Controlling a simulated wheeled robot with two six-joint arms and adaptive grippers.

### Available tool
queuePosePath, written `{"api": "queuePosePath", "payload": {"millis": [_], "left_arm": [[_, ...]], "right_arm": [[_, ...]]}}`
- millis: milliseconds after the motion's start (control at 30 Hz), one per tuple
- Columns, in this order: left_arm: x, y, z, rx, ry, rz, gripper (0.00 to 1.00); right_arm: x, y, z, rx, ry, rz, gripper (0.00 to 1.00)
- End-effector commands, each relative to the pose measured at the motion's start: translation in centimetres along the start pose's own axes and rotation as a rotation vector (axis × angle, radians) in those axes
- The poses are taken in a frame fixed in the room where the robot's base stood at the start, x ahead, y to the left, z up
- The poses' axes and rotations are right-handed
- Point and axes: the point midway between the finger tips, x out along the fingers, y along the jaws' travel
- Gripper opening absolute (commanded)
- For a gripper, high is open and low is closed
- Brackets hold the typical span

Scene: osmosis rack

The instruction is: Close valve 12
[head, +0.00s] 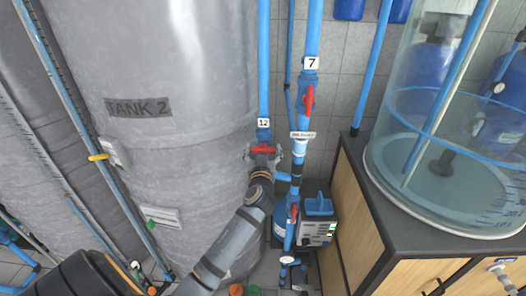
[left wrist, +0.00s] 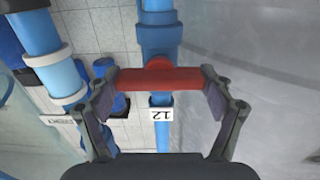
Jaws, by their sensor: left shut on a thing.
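Valve 12 sits on a vertical blue pipe (head: 263,60) beside the grey tank, under a white "12" label (head: 263,123). Its red handle (head: 263,149) lies crosswise to the pipe. My left gripper (head: 263,154) is shut on the handle, with one finger at each end. In the left wrist view, the red handle (left wrist: 160,80) spans between the two fingers of the gripper (left wrist: 160,88), and the "12" label (left wrist: 161,114) appears upside down. My left wrist hides the pipe below the valve in the head view. My right gripper is not in view.
Tank 2 (head: 170,70) stands close on the left. A second blue pipe with a "7" label (head: 311,63) and a red valve handle (head: 309,100) runs just right. A pump unit (head: 318,222) and a wooden cabinet (head: 357,215) with a clear tank (head: 440,160) stand further right.

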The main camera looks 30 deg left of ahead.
Motion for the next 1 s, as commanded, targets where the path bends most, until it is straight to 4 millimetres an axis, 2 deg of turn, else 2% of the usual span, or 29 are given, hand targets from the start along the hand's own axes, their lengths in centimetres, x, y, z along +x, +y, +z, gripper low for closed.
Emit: {"api": "queuePosePath", "payload": {"millis": [100,133,267,667,1000], "left_arm": [[0.0,0.0,0.0,0.005,0.001,-0.001,0.49],[0.0,0.0,0.0,0.005,0.001,-0.001,0.83],[0.0,0.0,0.0,0.005,0.001,0.0,1.0],[-0.5,0.0,0.1,0.002,-0.001,0.001,1.0],[-6.4,0.0,0.2,-0.001,-0.004,0.0,1.0]], "right_arm": [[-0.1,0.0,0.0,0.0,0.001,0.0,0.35],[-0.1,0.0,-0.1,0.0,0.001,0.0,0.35],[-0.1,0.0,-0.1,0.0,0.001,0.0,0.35],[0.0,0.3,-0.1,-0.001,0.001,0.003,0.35],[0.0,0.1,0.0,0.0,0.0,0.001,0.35]]}}
